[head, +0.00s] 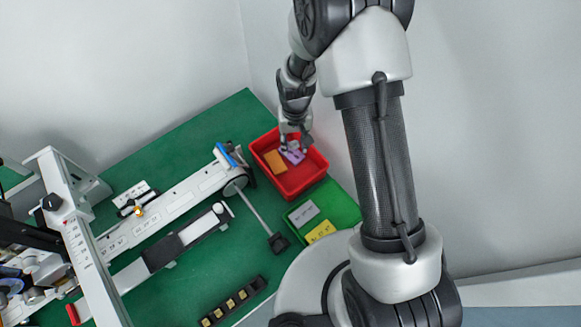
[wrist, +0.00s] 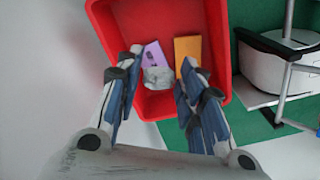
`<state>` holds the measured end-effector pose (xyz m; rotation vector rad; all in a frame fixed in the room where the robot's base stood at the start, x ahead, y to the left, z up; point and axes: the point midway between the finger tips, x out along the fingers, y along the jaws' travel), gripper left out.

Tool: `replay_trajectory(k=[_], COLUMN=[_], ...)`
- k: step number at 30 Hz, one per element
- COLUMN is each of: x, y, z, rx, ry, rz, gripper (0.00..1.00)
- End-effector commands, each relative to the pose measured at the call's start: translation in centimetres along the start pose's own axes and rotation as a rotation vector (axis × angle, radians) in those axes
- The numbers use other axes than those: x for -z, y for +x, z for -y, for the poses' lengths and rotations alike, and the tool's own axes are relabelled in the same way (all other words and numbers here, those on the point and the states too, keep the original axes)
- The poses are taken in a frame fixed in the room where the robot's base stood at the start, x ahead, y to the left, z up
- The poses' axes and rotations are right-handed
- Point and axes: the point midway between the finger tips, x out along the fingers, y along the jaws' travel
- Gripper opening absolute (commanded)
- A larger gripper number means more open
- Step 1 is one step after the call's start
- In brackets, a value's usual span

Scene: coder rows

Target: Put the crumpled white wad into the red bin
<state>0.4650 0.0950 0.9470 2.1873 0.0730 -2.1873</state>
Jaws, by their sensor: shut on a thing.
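The crumpled white wad (wrist: 157,79) is greyish white and sits between my fingers in the wrist view. My gripper (wrist: 162,72) is shut on it. The red bin (head: 299,185) stands on the green table in the head view, and my gripper (head: 293,141) is over its back part. In the wrist view the wad shows against the inside of the red bin (wrist: 112,22). I cannot make out the wad in the head view, where the fingers hide it.
A purple card (head: 294,155) and an orange card (head: 275,161) lie in the red bin. A green tray (head: 341,207) with a grey and a yellow card is beside it. A long white machine (head: 185,200) lies to the left. A wall rises close behind the bin.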

Motion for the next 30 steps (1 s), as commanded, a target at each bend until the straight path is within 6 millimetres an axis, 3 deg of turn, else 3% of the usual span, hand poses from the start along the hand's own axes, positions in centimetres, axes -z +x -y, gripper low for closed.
replay_trajectory(k=[6, 7, 17, 26, 30], x=[0.0, 0.0, 0.0, 0.0, 0.1], y=[0.0, 0.0, 0.0, -0.1, -1.1], z=[0.0, 0.0, 0.0, 0.0, 0.0], rx=[0.000, 0.000, 0.000, 0.000, 0.000], ry=[0.000, 0.000, 0.000, 0.000, 0.000], rz=[-0.001, -0.001, 0.000, 0.000, -0.003], gripper=[0.26, 0.37, 0.59, 0.59, 0.59])
